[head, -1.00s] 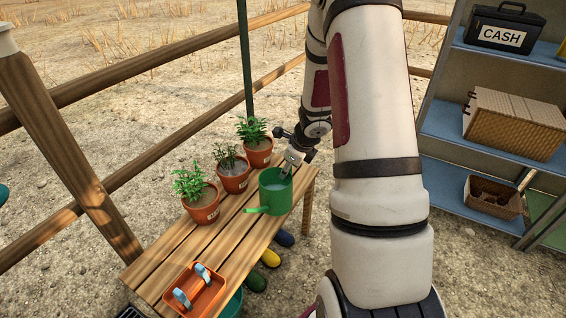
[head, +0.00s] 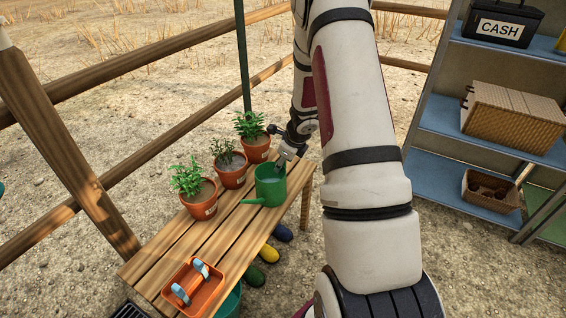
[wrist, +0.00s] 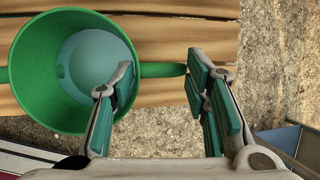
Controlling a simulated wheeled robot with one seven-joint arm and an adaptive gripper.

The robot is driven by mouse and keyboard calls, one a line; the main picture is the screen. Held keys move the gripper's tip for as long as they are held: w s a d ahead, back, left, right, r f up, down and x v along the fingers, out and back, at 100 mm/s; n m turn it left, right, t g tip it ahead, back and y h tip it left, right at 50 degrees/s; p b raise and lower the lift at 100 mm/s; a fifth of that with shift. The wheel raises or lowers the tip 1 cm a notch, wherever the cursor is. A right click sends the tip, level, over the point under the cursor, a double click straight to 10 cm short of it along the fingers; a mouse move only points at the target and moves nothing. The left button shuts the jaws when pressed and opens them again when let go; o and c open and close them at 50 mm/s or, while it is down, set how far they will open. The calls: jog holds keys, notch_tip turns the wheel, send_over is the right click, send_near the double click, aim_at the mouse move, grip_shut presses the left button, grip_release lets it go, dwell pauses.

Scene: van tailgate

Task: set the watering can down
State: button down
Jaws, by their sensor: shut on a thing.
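The green watering can (head: 270,187) is upright at the right end of the slatted wooden bench (head: 165,262), its spout pointing left. I cannot tell whether its base touches the slats. My gripper (head: 287,160) is at the can's back right side in the head view. In the wrist view the can (wrist: 35,85) is seen from above, with a pale bluish inside. My gripper (wrist: 158,74) is shut on the can's handle (wrist: 163,70), one finger by the rim and one at the handle's outer end. The handle is hidden in the head view.
Several things crowd the bench: potted plants (head: 230,176) close left of the can, an orange tray (head: 208,296) with blue-grey items at the front. Bare slats lie between. Boots (head: 269,253) stand below. Shelves (head: 455,128) stand right, a wooden fence (head: 150,125) behind.

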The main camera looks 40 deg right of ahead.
jog(key=c, duration=0.9)
grip_release()
jog(key=shift+f, duration=0.1)
